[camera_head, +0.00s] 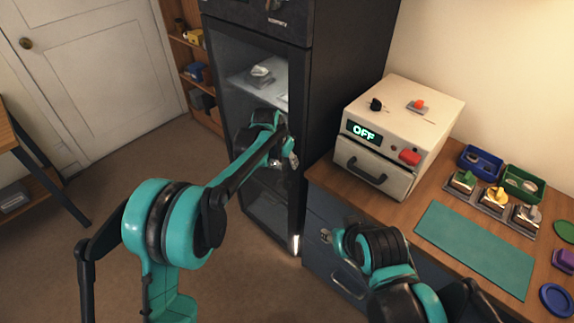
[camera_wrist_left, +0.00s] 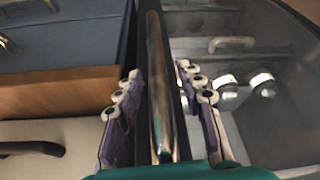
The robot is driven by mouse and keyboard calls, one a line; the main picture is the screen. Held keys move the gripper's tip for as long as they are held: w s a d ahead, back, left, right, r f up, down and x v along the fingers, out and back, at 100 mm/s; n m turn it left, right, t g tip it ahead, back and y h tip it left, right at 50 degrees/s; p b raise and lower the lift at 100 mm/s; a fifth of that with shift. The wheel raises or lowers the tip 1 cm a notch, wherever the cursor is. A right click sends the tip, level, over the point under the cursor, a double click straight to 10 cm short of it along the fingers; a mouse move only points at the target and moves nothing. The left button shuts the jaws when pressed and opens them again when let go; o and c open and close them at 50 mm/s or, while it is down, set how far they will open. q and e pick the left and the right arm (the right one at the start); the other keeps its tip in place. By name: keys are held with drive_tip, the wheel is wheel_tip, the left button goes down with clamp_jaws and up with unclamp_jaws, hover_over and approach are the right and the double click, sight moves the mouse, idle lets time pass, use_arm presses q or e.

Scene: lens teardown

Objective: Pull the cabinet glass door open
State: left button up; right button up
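The tall dark cabinet (camera_head: 335,100) stands at the centre back. Its glass door (camera_head: 262,207) looks shut, and a shelf shows through the glass. The door's upright metal handle (camera_wrist_left: 157,80) runs along its right edge; its lower end (camera_head: 295,243) shows in the head view. My left gripper (camera_head: 289,160) is at the handle. In the left wrist view its purple-padded fingers (camera_wrist_left: 160,105) stand on either side of the bar, with gaps visible between pads and bar. My right arm is at the lower right, by the drawers; its finger state is unclear.
A wooden-topped counter (camera_head: 400,205) with dark drawers (camera_head: 322,217) adjoins the cabinet on the right. It carries a white box reading OFF (camera_head: 420,110), a green mat (camera_head: 475,250) and small trays. Open floor (camera_head: 105,225) lies left of and before the cabinet.

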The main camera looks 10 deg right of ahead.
use_arm(q)
drive_tip(key=shift+w+d+f, duration=0.15)
drive_tip(key=shift+f, duration=0.4)
drive_tip(key=shift+c, duration=0.2)
clamp_jaws()
